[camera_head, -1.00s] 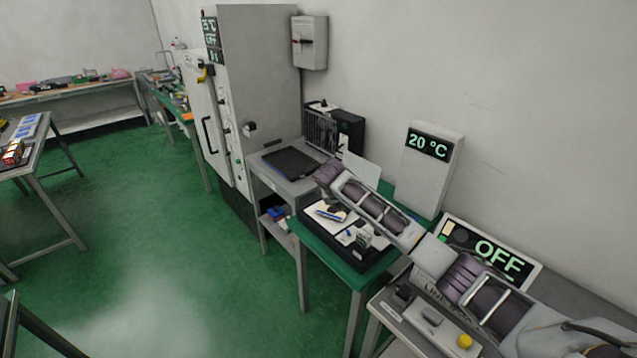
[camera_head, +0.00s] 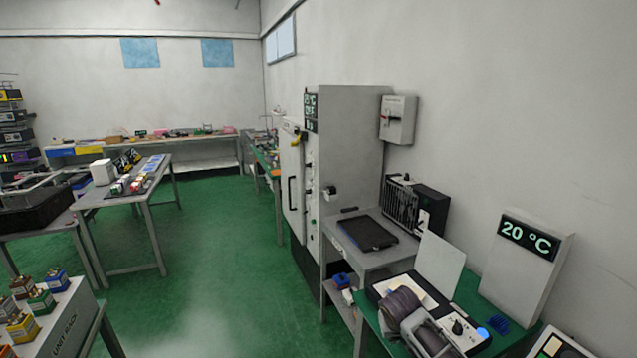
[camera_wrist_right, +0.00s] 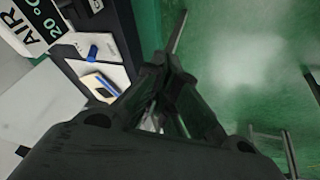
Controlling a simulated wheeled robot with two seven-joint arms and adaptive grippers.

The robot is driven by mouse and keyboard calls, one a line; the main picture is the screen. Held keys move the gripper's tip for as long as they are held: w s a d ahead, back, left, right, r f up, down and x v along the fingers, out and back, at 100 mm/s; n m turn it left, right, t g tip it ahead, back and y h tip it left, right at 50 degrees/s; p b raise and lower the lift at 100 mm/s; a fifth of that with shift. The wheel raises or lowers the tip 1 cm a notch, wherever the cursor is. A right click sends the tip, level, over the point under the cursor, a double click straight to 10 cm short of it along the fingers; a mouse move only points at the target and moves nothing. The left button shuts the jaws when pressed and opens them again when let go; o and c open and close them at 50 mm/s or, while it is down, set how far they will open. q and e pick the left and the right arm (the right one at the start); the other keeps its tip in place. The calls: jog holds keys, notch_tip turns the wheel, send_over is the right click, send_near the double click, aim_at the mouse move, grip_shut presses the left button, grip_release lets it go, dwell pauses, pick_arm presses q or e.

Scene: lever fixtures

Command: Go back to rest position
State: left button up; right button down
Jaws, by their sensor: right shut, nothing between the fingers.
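My right gripper (camera_wrist_right: 168,68) shows in the right wrist view with its two dark fingers drawn together and nothing between them. It is over the edge of a dark board, with green floor beyond. The black board (camera_wrist_right: 122,28) carries white panels and a blue item in the wrist view. My left arm and gripper are not in view.
A grey box with a "20 °C" display (camera_head: 527,250) stands at right. Tables stand at left, one with coloured blocks (camera_head: 40,300). The green floor (camera_head: 225,250) between is clear.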

jog(key=s+a+f+n+y, duration=0.1)
jog(key=s+a+f, duration=0.1)
jog(key=s, duration=0.5)
jog(key=s+a+f+y, duration=0.1)
jog(key=s+a+f, duration=0.1)
jog(key=s, duration=0.5)
jog(key=s+d+r+g, duration=0.1)
jog(key=s+d, duration=0.1)
jog(key=s, duration=0.6)
jog(key=s+d+r, duration=0.1)
jog(key=s+d, duration=0.2)
jog(key=s, duration=0.5)
notch_tip(320, 180, down, 33)
jog(key=s+g, duration=0.2)
jog(key=s+d+f, duration=0.2)
jog(key=s+f, duration=0.8)
jog(key=s, duration=0.1)
jog(key=s+d+f, duration=0.1)
jog(key=s+f, duration=0.8)
jog(key=s, duration=0.2)
jog(key=shift+s+d+f+n+g, duration=0.25)
jog(key=shift+d+f+n+g, duration=0.15)
